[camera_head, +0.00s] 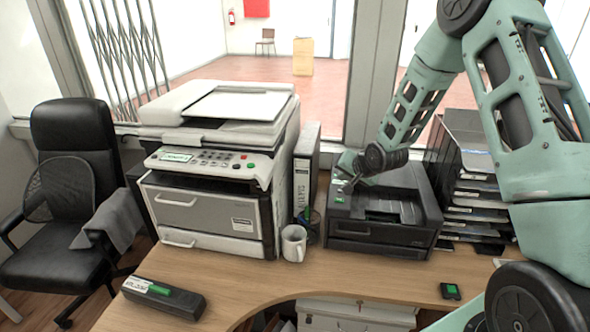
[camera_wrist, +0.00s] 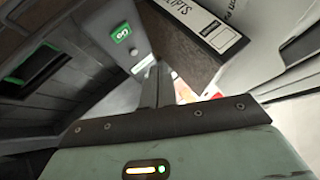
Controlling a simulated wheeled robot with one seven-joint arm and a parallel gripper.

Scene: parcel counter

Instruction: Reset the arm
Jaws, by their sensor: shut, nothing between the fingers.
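My arm (camera_head: 420,85) reaches in from the upper right. My gripper (camera_head: 345,178) is low over the left part of the black printer (camera_head: 385,205), close to its small control area. In the wrist view my gripper (camera_wrist: 157,85) is shut, with its dark fingers together and nothing held. A green lit button (camera_wrist: 121,33) shows on the dark printer body to the left of the fingers. I cannot tell whether the fingertips touch the printer.
A binder (camera_head: 306,172) stands left of the printer; its label (camera_wrist: 215,35) shows in the wrist view. A white mug (camera_head: 294,243) and a large copier (camera_head: 215,170) stand further left. Stacked trays (camera_head: 470,185) stand on the right. The desk front (camera_head: 330,278) is mostly clear.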

